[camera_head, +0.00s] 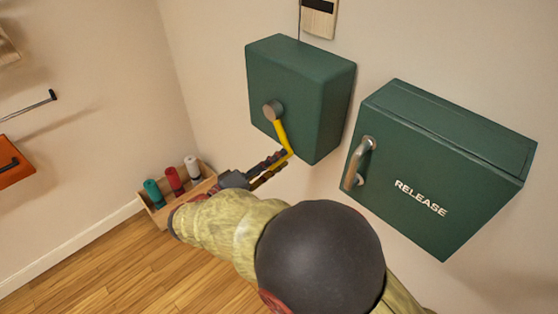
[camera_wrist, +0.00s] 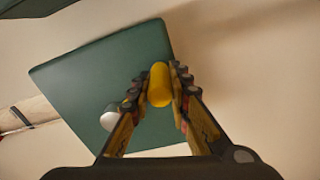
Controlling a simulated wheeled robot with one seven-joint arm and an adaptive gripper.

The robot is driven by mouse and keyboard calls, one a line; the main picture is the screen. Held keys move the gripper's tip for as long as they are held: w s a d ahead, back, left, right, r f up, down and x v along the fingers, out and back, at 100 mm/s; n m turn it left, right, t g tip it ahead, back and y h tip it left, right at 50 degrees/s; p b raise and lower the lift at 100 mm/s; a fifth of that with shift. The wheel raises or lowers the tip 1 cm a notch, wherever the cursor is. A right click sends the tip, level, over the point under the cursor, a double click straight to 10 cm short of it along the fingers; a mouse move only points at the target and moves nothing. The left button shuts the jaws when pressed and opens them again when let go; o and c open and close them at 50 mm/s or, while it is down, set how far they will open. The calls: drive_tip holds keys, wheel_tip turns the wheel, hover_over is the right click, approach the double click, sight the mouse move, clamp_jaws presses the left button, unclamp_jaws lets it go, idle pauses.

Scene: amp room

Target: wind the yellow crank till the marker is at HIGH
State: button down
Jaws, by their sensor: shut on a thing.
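The yellow crank (camera_head: 282,138) is on the front of a green box (camera_head: 297,84) on the wall, joined at a round metal hub (camera_head: 272,110). Its arm runs down and slightly right from the hub. My gripper (camera_head: 281,158) is at the lower end of the crank and shut on it. In the wrist view my gripper (camera_wrist: 160,88) has its fingers on both sides of the yellow crank handle (camera_wrist: 159,84). A pale strip with a dark slot (camera_head: 318,8) is cut off at the top edge above the box; no marker or HIGH label can be read.
A green RELEASE box (camera_head: 440,160) with a metal handle (camera_head: 359,163) is close on the right. A wooden tray (camera_head: 160,214) with green, red and white spools is at lower left. A dark bar (camera_head: 30,106) and an orange item (camera_head: 14,165) are on the left wall.

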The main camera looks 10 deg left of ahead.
drive_tip(key=shift+f, duration=0.4)
drive_tip(key=c, duration=2)
unclamp_jaws()
drive_tip(key=o, duration=0.3)
drive_tip(key=shift+a+r, duration=0.1)
drive_tip(key=shift+r, duration=0.1)
drive_tip(key=shift+o, duration=0.2)
drive_tip(key=v, duration=1.2)
drive_tip(key=shift+w, duration=0.1)
